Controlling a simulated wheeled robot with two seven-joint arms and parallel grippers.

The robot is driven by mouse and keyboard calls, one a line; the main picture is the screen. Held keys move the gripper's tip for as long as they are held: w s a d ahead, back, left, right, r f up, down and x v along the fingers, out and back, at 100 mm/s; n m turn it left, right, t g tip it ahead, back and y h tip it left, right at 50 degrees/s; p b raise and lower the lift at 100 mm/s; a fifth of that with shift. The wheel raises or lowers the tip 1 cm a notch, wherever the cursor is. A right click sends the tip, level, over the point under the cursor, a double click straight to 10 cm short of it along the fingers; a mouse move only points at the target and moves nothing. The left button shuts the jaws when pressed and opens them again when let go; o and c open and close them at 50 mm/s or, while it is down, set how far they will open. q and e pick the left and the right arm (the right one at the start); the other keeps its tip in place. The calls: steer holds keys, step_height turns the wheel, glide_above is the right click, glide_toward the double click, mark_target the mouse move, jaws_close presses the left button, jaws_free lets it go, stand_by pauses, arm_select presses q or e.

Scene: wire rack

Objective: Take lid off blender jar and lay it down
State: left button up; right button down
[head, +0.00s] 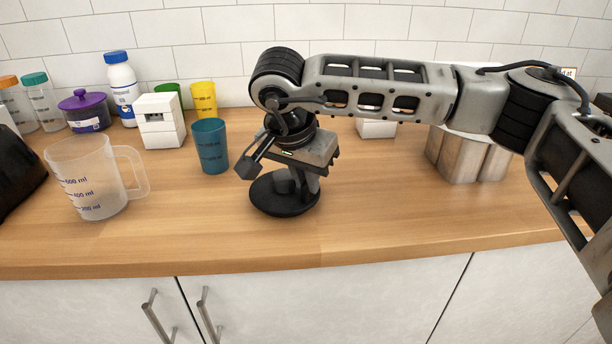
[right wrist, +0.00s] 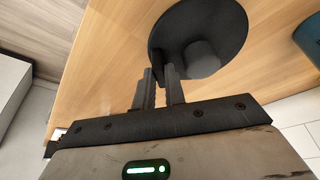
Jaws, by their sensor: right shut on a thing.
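The blender jar (head: 88,180), a clear jug with blue ml marks and a handle on its right, stands open on the left of the counter. The lid (head: 283,203) is a black round disc with a raised knob, at the counter's middle, roughly level. My right gripper (head: 286,182) is over the lid and shut on it. In the right wrist view my right gripper (right wrist: 162,78) has its fingers at the rim of the lid (right wrist: 205,28), beside the knob. I cannot tell whether the lid touches the counter. My left gripper is out of view.
A teal cup (head: 210,146) stands left of the lid. Behind are a white block (head: 160,120), a yellow cup (head: 204,98), a purple-lidded pot (head: 84,112) and a white bottle (head: 122,90). The front middle of the counter (head: 380,215) is clear.

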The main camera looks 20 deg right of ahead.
steer(key=shift+f, duration=0.3)
steer(key=c, duration=1.4)
jaws_free()
